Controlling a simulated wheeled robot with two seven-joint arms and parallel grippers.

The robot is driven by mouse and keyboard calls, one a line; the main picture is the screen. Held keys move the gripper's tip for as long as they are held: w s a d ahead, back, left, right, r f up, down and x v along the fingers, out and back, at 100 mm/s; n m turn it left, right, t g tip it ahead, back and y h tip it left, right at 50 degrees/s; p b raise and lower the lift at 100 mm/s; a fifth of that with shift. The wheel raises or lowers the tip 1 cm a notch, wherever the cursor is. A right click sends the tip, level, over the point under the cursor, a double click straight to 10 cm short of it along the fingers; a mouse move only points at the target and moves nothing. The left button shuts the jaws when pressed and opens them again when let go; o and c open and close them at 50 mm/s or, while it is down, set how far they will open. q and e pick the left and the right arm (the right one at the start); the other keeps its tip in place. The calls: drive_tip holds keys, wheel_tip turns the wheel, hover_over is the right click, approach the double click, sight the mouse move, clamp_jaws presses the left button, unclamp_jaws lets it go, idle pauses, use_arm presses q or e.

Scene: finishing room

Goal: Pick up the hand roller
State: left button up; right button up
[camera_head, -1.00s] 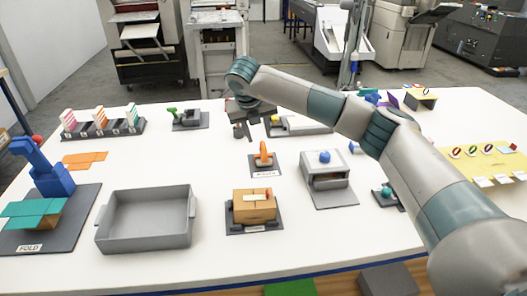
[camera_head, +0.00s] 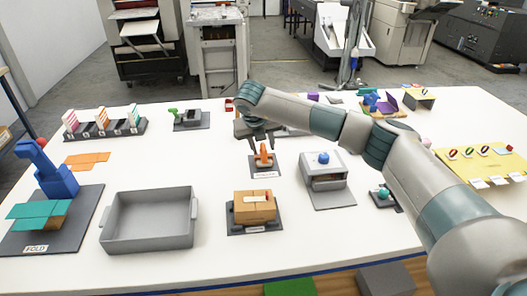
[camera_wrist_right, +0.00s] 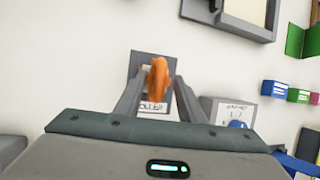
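The hand roller (camera_head: 264,157) is orange and stands on a small dark labelled base (camera_head: 255,173) near the middle of the white table. My right gripper (camera_head: 262,148) is just above and around the roller's top in the head view. In the right wrist view the orange roller (camera_wrist_right: 158,78) lies between the two fingers (camera_wrist_right: 157,92), which are apart with gaps beside it. Whether either finger touches it cannot be made out, but the gripper looks open. My left gripper is not in view.
A grey box with a blue knob (camera_head: 325,170) stands right of the roller. A cardboard box on a dark base (camera_head: 254,208) stands in front. A grey tray (camera_head: 148,220) is at front left. Free white table lies left of the roller.

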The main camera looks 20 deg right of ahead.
sight(265, 148)
drive_tip(key=shift+c, duration=0.4)
clamp_jaws()
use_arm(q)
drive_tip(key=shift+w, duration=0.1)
use_arm(e)
drive_tip(key=shift+r, duration=0.1)
drive_tip(key=shift+r+b, duration=0.3)
drive_tip(key=shift+r, duration=0.05)
drive_tip(key=r, duration=0.1)
drive_tip(key=r+b, duration=0.2)
drive_tip(key=shift+s+d+r, duration=0.15)
drive_tip(key=shift+s+d, duration=0.05)
drive_tip(key=shift+d, duration=0.05)
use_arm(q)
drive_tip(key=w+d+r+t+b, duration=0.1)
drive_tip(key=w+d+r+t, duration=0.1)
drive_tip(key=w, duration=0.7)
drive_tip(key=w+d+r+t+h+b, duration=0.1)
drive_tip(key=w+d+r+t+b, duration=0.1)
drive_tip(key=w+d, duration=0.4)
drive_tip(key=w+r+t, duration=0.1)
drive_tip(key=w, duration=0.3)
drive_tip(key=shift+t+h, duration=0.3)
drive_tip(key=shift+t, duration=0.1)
use_arm(e)
drive_tip(key=s+d+r, duration=0.6)
drive_tip(key=s+r, duration=0.1)
drive_tip(key=s, duration=0.2)
drive_tip(key=shift+d, duration=0.35)
